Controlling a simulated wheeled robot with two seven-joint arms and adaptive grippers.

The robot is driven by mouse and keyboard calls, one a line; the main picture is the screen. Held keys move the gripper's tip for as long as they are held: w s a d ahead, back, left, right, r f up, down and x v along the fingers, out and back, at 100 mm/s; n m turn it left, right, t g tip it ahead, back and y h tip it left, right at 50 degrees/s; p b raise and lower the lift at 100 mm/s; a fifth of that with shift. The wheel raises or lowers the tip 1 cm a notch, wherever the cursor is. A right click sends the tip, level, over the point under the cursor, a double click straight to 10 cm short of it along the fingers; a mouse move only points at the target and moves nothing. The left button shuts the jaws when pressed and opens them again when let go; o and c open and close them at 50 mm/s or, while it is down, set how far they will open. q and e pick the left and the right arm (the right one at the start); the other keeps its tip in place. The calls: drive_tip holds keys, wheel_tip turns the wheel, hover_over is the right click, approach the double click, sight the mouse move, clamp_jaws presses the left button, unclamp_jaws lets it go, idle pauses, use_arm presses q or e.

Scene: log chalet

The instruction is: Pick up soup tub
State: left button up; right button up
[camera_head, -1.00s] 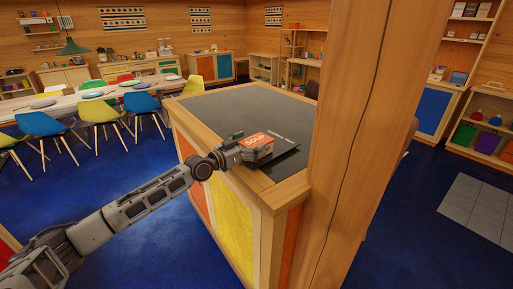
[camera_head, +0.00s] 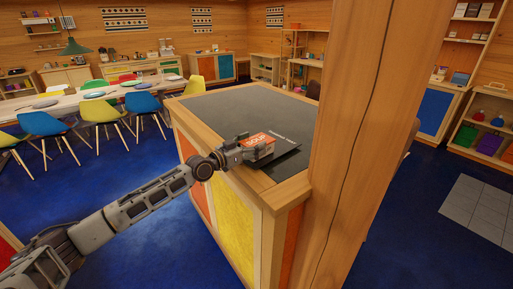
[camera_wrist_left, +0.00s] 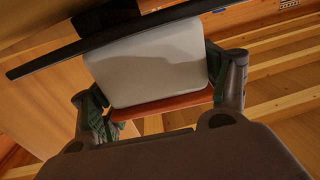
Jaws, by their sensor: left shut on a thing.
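The soup tub (camera_head: 262,140) is a small box-like tub with an orange top that reads "SOUP" and a pale body. It is at the near edge of the dark-topped counter (camera_head: 235,108). My left gripper (camera_head: 247,150) is shut on it from the left. In the left wrist view, the tub's pale face (camera_wrist_left: 150,62) and orange edge (camera_wrist_left: 165,106) sit between the two fingers of my left gripper (camera_wrist_left: 163,95). Whether the tub touches the surface below is unclear. My right gripper is not in view.
A dark mat with white lettering (camera_head: 285,152) lies beside the tub. A thick wooden post (camera_head: 360,140) stands close on the right. A dining table with coloured chairs (camera_head: 102,112) is at the back left. Blue floor lies open at left.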

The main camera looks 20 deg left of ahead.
sight(252, 142)
use_arm(q)
drive_tip(key=shift+r, duration=0.15)
drive_tip(key=shift+r, duration=4.95)
drive_tip(key=shift+f, duration=0.1)
